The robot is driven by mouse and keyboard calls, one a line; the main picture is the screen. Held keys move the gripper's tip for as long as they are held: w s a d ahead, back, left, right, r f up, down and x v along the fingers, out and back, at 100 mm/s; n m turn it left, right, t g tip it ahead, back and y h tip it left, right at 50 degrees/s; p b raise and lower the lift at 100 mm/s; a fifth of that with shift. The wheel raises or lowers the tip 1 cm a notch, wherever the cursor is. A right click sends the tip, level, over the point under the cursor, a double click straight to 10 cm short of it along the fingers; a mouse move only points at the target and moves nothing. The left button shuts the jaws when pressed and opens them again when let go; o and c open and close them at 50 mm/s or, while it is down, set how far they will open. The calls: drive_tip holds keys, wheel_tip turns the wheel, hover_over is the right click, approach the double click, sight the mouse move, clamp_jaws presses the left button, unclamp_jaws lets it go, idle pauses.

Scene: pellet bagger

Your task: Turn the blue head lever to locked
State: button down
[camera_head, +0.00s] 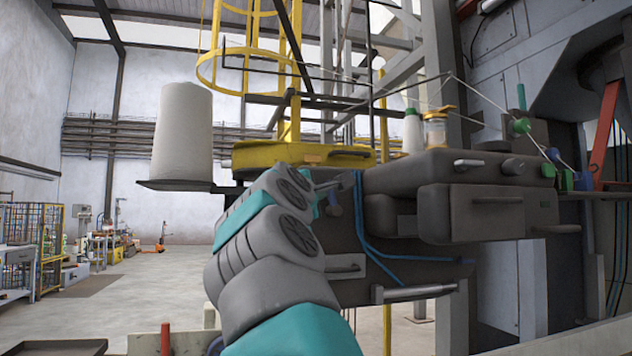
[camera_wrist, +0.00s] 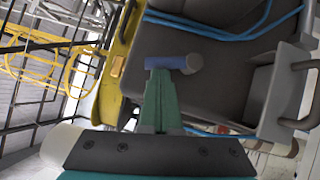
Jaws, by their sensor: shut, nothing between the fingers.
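The blue head lever (camera_wrist: 166,62) shows in the wrist view as a short blue bar with a grey round end, lying across the picture in front of the dark machine head. My gripper (camera_wrist: 160,76) is shut, its green fingers pointing at the lever, with the tips at or very near its left part. I cannot tell whether they touch. The lever's locked mark is not visible.
The dark machine head (camera_head: 480,195) fills the right, with blue hoses (camera_head: 362,225) and a grey handle (camera_wrist: 303,95) close by. A yellow housing (camera_head: 290,153) stands above my gripper, and a white thread cone (camera_head: 182,135) on a shelf at left.

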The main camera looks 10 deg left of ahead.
drive_tip(key=shift+w+d+r+m+g+p, duration=0.25)
drive_tip(key=shift+r+m+g+p, duration=0.15)
drive_tip(key=shift+m+p, duration=0.25)
drive_tip(key=shift+s, duration=0.1)
drive_tip(key=shift+d+p, duration=0.25)
drive_tip(key=shift+p, duration=0.2)
idle(0.4)
